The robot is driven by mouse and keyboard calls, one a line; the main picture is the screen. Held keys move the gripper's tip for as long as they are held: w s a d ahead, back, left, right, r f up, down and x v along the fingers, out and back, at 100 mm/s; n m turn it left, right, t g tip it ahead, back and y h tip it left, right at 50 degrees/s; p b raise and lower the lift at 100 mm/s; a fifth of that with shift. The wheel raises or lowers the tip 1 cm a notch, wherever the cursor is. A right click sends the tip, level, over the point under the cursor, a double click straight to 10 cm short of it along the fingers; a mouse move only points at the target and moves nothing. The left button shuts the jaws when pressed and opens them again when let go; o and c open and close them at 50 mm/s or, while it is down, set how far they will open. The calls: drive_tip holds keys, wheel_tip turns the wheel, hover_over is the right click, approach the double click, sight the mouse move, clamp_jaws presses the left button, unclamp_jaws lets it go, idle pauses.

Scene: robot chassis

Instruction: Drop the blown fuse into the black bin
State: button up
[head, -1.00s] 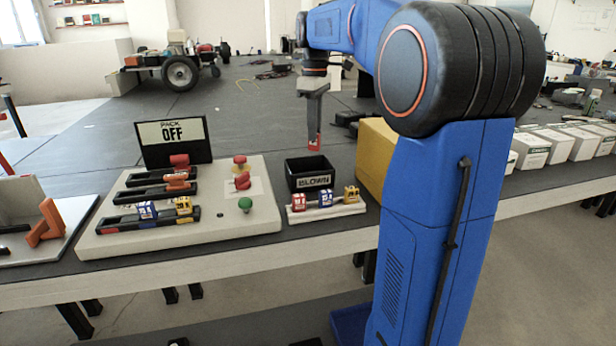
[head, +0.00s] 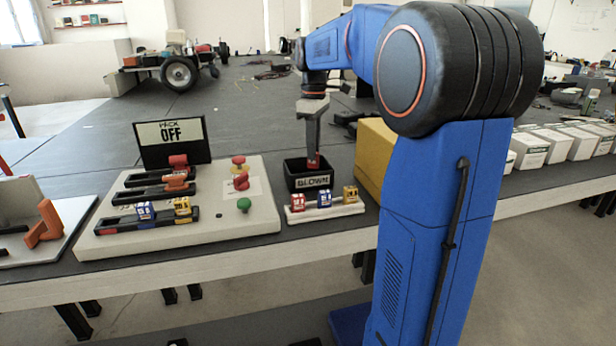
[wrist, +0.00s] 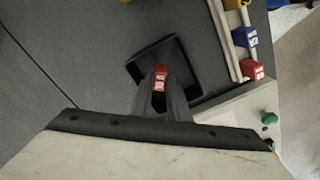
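The black bin (head: 294,178), labelled BLOWN, stands on the bench right of the fuse board. My gripper (head: 313,164) points straight down with its tips inside the bin's opening. It is shut on a red fuse (wrist: 161,76), which shows at the fingertips in the wrist view. In the head view only a bit of red shows above the front wall; the rest is hidden. In the wrist view the bin (wrist: 150,52) surrounds the fuse from above. Whether the fuse touches the bin floor I cannot tell.
A pale rack (head: 325,211) with red, blue and yellow fuses lies just in front of the bin. The fuse board (head: 220,215) with a PACK OFF sign (head: 172,142) is to the left. A yellow box (head: 375,155) stands close on the right.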

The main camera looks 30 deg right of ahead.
drive_tip(key=o, duration=0.5)
drive_tip(key=shift+c, duration=0.2)
drive_tip(key=shift+r, duration=0.1)
wheel_tip(320, 180, up, 17)
idle(0.6)
drive_tip(key=s+a+f+m+t, duration=0.1)
drive_tip(key=s+a+f, duration=0.4)
drive_tip(key=s+f, duration=0.5)
drive_tip(key=s+a+f+m+t, duration=0.2)
drive_tip(key=s+a+f+m, duration=0.2)
drive_tip(key=s+f, duration=0.6)
drive_tip(key=s+a+f+m+t, duration=0.1)
drive_tip(key=s+a+f+m, duration=0.1)
drive_tip(key=s+a+f, duration=0.4)
drive_tip(key=s+f, duration=0.4)
drive_tip(key=shift+a+f+t, duration=0.15)
drive_tip(key=shift+a+t, duration=0.25)
